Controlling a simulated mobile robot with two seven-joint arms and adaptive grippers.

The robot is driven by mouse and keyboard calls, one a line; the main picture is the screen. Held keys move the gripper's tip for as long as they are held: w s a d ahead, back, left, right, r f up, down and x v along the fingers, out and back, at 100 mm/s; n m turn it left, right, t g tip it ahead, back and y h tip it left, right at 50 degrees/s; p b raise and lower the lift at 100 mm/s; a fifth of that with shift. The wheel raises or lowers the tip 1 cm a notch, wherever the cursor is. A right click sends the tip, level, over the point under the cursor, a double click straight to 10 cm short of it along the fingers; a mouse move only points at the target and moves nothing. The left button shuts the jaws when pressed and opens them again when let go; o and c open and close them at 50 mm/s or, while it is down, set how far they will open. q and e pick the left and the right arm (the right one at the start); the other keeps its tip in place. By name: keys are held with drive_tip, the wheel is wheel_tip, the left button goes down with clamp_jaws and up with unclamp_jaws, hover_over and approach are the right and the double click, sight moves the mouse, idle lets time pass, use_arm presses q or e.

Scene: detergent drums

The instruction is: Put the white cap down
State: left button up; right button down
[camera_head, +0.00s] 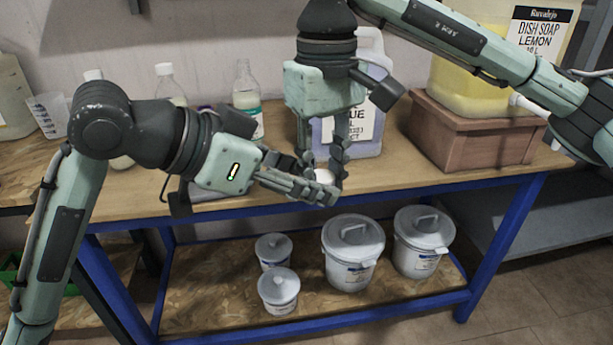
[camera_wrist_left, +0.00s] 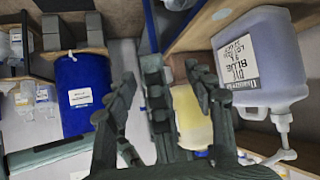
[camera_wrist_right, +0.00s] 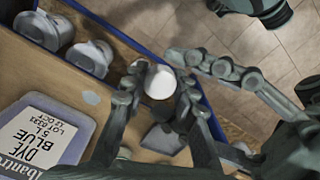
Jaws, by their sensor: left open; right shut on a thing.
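The white cap (camera_wrist_right: 160,82) is held between the fingertips of my right gripper (camera_wrist_right: 157,97) in the right wrist view. In the head view my right gripper (camera_head: 325,165) points down over the table's front edge, and a bit of the cap (camera_head: 323,176) shows between the fingers. My left gripper (camera_head: 315,187) is open and reaches in from the left. Its fingers are close to the cap and right fingertips; I cannot tell whether they touch. In the left wrist view the left fingers (camera_wrist_left: 160,105) are spread, with no cap visible between them.
The dye blue jug (camera_head: 371,130) stands behind the right gripper. A brown box (camera_head: 470,150) bears the lemon dish soap jug (camera_head: 480,80). Bottles (camera_head: 246,95) stand at the back. White lidded buckets (camera_head: 352,262) stand on the lower shelf. The wooden tabletop (camera_head: 425,178) has bare room near its front.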

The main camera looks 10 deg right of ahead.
use_arm(q)
drive_tip(key=shift+d+f, duration=0.15)
drive_tip(key=shift+w, duration=0.1)
drive_tip(key=c, duration=1.2)
use_arm(e)
drive_tip(key=c, duration=1.1)
unclamp_jaws()
drive_tip(key=shift+c, duration=0.2)
